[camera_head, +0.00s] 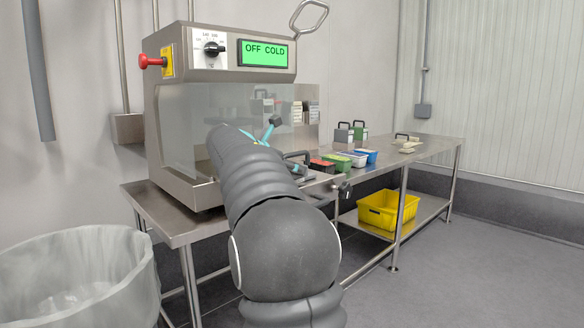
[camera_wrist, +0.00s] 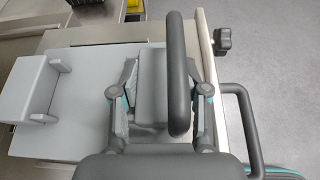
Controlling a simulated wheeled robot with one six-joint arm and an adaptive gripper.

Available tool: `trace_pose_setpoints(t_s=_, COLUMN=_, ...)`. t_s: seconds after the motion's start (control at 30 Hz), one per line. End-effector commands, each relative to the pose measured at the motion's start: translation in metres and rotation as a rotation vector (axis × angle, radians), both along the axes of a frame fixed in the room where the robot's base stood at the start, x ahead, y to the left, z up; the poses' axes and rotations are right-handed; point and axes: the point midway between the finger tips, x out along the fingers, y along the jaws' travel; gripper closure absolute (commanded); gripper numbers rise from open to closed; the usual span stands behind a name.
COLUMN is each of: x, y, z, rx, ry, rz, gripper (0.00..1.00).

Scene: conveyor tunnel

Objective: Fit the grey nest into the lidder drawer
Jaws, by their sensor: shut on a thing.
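The lidder (camera_head: 235,115) is a steel machine with a clear front guard and a display reading OFF COLD. In the wrist view, the fingers of my gripper (camera_wrist: 162,98) stand either side of a grey block on the grey nest (camera_wrist: 85,75), a flat light-grey plate with a raised block at left. A thick dark bar handle (camera_wrist: 178,75) crosses close to the camera. The drawer front (camera_wrist: 208,35) is a pale strip with a black knob and dark loop handle, right beside the nest. How far the nest is seated is unclear. In the head view my arm hides most of this.
The steel bench (camera_head: 430,150) runs right, with coloured trays (camera_head: 345,158) near the lidder and two handled blocks (camera_head: 350,131) behind. A yellow crate (camera_head: 388,209) sits on the lower shelf. A lined bin (camera_head: 75,280) stands front left. Floor at right is clear.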

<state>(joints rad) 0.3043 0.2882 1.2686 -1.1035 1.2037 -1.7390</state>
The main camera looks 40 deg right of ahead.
Motion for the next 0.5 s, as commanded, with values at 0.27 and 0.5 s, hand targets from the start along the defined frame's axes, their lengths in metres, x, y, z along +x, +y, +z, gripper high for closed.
trace_pose_setpoints(t_s=0.27, x=-0.0002, y=0.0001, z=0.001, rx=-0.002, ry=-0.002, rz=0.0, gripper=0.35)
trace_pose_setpoints(t_s=0.5, x=-0.0001, y=0.0, z=0.0002, rx=-0.001, ry=-0.001, rz=0.0, gripper=0.25)
